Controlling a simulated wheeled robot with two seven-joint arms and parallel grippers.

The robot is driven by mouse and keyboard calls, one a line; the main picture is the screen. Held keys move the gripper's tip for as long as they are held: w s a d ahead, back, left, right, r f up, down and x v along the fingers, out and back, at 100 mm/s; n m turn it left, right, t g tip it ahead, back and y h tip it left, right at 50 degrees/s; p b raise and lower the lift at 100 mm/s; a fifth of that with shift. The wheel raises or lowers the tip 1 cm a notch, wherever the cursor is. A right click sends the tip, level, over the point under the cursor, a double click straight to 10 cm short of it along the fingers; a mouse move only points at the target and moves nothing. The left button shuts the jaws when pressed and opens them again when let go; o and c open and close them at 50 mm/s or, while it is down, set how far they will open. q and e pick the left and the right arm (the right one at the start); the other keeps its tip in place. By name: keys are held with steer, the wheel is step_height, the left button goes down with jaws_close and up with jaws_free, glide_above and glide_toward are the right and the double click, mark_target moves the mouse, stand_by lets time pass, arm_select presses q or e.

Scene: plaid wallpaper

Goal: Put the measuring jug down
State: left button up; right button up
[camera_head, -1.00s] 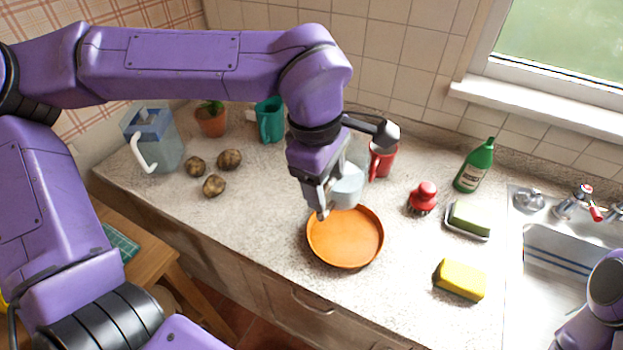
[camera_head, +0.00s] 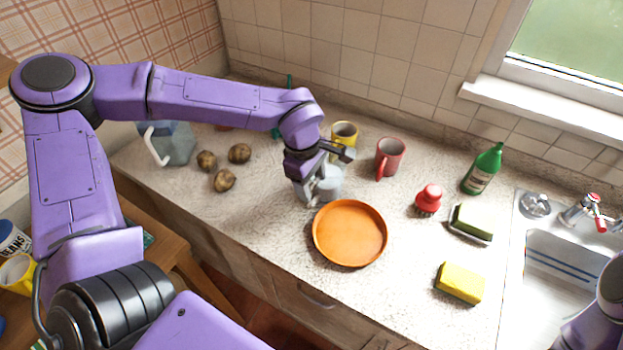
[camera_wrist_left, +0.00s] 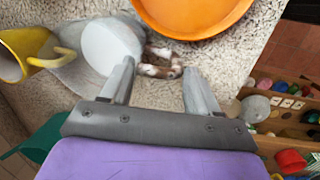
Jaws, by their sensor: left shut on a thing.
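The pale, see-through measuring jug (camera_head: 329,182) is just behind the orange dish, partly hidden by my left gripper (camera_head: 308,190). In the left wrist view the jug's round pale body (camera_wrist_left: 108,48) is beside the left finger. My left gripper (camera_wrist_left: 160,70) is shut on the jug at a brown-and-white piece, apparently its handle, between the fingers. The jug looks upright and low over the worktop; I cannot tell whether its base touches. My right gripper is out of view.
The orange dish (camera_head: 350,233) lies close in front of the jug. A yellow mug (camera_head: 344,134) and red mug (camera_head: 389,157) stand behind. Several potatoes (camera_head: 224,180) and a blue-grey jug (camera_head: 179,143) are left.

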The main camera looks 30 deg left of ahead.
arm_select(q)
steer(key=shift+s+d, duration=0.1)
steer(key=o, duration=1.5)
steer(key=shift+f, duration=0.15)
steer(key=shift+o, duration=0.2)
step_height(320, 180, up, 12)
steer(key=s+a+b, duration=0.1)
